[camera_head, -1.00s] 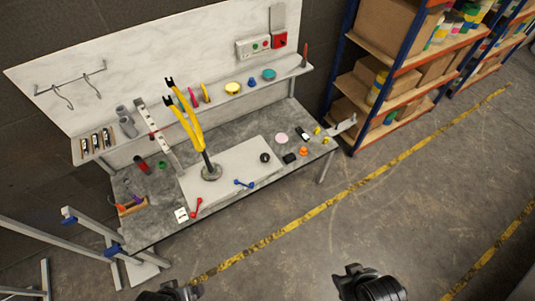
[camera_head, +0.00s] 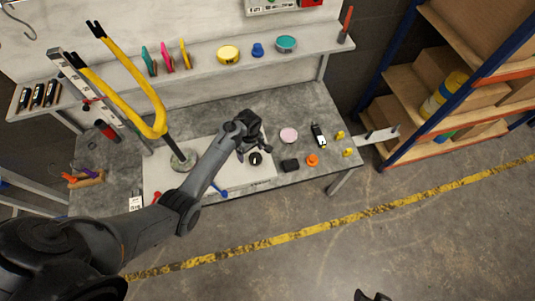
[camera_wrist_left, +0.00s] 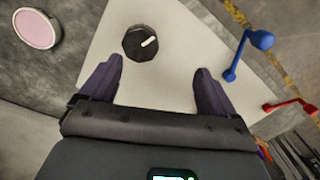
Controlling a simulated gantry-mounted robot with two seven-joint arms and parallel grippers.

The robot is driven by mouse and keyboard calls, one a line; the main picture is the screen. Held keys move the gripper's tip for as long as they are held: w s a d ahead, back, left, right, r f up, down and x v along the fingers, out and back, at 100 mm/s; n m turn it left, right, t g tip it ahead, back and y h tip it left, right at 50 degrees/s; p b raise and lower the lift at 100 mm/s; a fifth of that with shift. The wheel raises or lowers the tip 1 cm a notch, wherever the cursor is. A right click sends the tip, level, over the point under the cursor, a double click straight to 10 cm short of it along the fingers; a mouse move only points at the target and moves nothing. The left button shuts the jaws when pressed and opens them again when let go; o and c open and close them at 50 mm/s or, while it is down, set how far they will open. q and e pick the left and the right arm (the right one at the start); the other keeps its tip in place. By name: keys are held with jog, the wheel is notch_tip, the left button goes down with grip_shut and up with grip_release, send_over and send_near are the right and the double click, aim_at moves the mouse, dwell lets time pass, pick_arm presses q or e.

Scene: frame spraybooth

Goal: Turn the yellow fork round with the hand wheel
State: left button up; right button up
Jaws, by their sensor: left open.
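The yellow fork (camera_head: 159,122) stands tilted on a round grey foot (camera_head: 183,161) on the pale board, with its two black-tipped prongs pointing up and left. A black round knob with a white mark (camera_head: 255,158), perhaps the hand wheel, sits on the board and also shows in the left wrist view (camera_wrist_left: 140,43). My left gripper (camera_wrist_left: 158,68) is open and empty; in the wrist view the knob appears between and ahead of its fingers, apart from them. In the head view the left gripper (camera_head: 250,137) is over the board just behind the knob. Only a dark tip of my right gripper (camera_head: 372,296) shows.
A blue crank (camera_wrist_left: 243,52) and a red crank (camera_wrist_left: 290,106) lie near the board's front. A pink disc (camera_head: 288,135), black block (camera_head: 290,165) and orange knob (camera_head: 312,160) are to the right. The back shelf (camera_head: 205,77) holds several items.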

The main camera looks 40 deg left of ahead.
aim_at(255, 158)
pick_arm(q)
jog(key=shift+t, duration=0.4)
jog(key=f+b, duration=0.1)
jog(key=f, duration=0.2)
jog(key=w+f+b, duration=0.1)
jog(key=f+b, duration=0.1)
jog(key=f, duration=0.1)
jog(key=w+f+b, duration=0.1)
jog(key=f+b, duration=0.1)
jog(key=f, duration=0.1)
jog(key=shift+w+a+f, duration=0.1)
jog(key=shift+w+f, duration=0.1)
jog(key=shift+w, duration=0.05)
pick_arm(e)
notch_tip(255, 158, down, 6)
jog(key=s, duration=0.1)
pick_arm(q)
jog(key=shift+c, duration=0.3)
pick_arm(e)
jog(key=shift+f, duration=0.1)
pick_arm(q)
jog(key=c, duration=1)
